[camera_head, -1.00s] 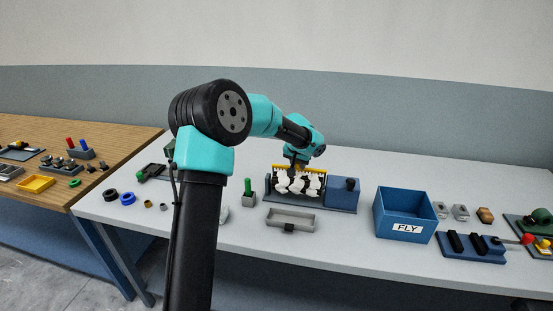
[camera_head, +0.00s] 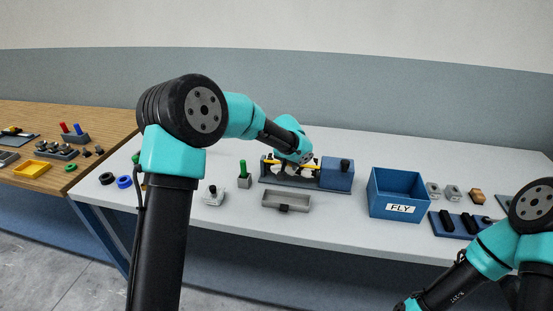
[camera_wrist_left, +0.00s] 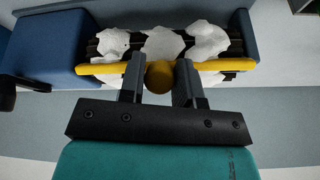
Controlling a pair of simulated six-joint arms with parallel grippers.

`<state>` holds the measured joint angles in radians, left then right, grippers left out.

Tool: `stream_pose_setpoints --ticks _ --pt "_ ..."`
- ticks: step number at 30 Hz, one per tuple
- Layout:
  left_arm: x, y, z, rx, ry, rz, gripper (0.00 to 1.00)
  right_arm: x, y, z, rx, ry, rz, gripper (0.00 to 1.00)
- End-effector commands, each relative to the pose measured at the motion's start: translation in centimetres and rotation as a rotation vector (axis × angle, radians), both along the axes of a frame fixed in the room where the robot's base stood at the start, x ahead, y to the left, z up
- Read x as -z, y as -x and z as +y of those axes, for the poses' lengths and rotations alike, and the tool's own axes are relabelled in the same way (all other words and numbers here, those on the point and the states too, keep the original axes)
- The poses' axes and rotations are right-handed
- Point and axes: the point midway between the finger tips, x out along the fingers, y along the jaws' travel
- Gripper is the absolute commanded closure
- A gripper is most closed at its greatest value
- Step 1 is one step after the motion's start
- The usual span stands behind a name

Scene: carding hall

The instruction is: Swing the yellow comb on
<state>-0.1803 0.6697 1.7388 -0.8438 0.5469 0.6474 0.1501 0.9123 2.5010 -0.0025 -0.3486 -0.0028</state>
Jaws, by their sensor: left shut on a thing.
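The yellow comb (camera_head: 314,167) is a bar across the carding unit, whose blue block (camera_head: 337,174) stands at its right end. In the left wrist view the comb (camera_wrist_left: 105,69) runs along the edge of the dark roller bed with white fibre tufts (camera_wrist_left: 165,43) beside it. My left gripper (camera_head: 305,162) is at the comb's middle. In the wrist view its fingers (camera_wrist_left: 159,85) are shut on the comb's round yellow knob. In the head view my left gripper hides part of the comb and most of the tufts. My right arm shows at the lower right, its gripper out of frame.
A grey tray (camera_head: 272,204) sits in front of the unit. A green-handled block (camera_head: 244,178) stands to its left. A blue bin marked FLY (camera_head: 390,208) stands to the right. A wooden table (camera_head: 105,118) with small parts is at the left.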

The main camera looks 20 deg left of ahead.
Motion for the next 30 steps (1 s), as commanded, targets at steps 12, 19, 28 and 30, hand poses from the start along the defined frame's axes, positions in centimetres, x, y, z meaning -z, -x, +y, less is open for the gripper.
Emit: stream_pose_setpoints --ticks 12,19,28,30 --pt "0.58 0.21 -0.59 0.007 0.0 0.01 1.0 0.0 0.0 -0.01 0.0 0.0 0.0 0.57" --pt "0.46 0.14 -0.52 0.007 0.001 0.007 0.48 0.0 0.0 0.0 0.0 0.0 0.0 0.57" --pt "0.34 0.06 -0.33 0.004 0.0 0.004 0.46 0.0 0.0 0.0 0.0 0.0 0.0 0.57" --pt "0.32 0.04 -0.33 0.004 0.0 0.004 0.46 0.0 0.0 0.0 0.0 0.0 0.0 0.57"
